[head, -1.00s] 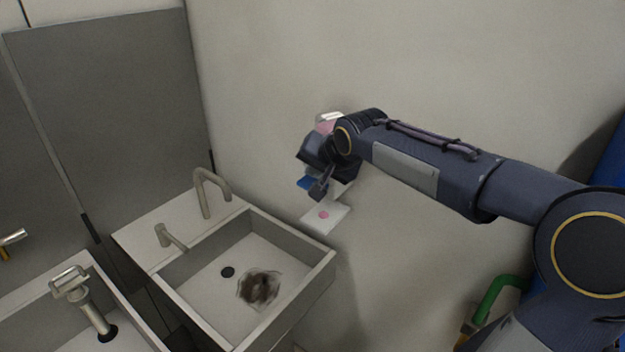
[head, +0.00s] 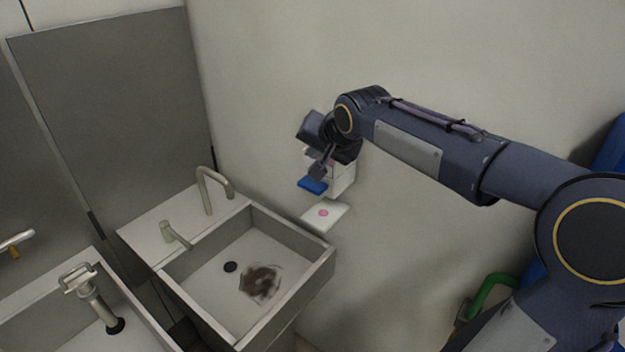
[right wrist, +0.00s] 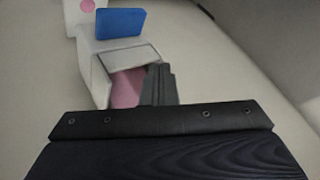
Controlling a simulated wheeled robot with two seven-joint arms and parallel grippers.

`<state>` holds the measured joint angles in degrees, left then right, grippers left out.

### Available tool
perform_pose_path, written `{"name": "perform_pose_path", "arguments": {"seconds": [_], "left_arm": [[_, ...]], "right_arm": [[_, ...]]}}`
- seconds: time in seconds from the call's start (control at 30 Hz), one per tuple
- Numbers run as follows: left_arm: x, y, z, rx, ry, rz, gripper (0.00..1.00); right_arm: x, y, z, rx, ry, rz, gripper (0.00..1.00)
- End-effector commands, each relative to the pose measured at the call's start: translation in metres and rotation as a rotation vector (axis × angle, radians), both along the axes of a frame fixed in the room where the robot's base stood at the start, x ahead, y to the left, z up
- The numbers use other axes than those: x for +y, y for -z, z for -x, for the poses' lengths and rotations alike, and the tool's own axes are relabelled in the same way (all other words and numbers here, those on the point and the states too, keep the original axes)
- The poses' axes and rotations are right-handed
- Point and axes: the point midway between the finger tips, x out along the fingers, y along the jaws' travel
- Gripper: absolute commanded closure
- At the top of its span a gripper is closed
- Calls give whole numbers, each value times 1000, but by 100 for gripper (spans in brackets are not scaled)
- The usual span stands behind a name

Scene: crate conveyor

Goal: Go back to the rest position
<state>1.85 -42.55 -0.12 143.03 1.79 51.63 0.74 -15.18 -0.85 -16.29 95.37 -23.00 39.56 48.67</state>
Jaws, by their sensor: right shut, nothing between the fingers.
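My right gripper (head: 318,171) is raised in front of the wall, beside a white wall dispenser (head: 342,180) with a blue part (head: 312,185). In the right wrist view its fingers (right wrist: 158,84) are closed together and empty. That view also shows the dispenser (right wrist: 95,75), a pink area inside its opening and the blue part (right wrist: 118,23). I cannot tell whether the fingers touch the dispenser. My left gripper is not in view.
A small white tray (head: 335,219) with a pink spot sits below the dispenser. A sink (head: 215,306) with a dark stain and a tap (head: 214,184) stands to the left. A second basin (head: 40,302) is at the lower left. A green pipe (head: 490,288) is at the lower right.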

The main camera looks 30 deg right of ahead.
Motion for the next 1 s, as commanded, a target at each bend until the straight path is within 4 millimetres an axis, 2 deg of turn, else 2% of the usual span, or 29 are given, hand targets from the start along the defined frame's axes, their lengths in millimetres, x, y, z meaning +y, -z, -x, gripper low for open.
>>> {"name": "perform_pose_path", "arguments": {"seconds": [0.57, 0.67, 0.77, 0.87, 0.9, 1.0], "left_arm": [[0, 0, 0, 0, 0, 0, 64], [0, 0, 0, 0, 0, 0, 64], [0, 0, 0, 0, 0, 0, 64], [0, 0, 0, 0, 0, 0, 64], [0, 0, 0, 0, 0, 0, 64], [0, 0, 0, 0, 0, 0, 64]], "right_arm": [[0, 0, 0, 0, 0, 0, 100], [1, 4, 11, 12, -17, -3, 100], [7, 17, 46, 45, -82, -6, 100], [25, 39, 103, 91, -201, -2, 100], [34, 49, 127, 108, -256, 3, 100], [61, 77, 183, 142, -393, 25, 100]]}}
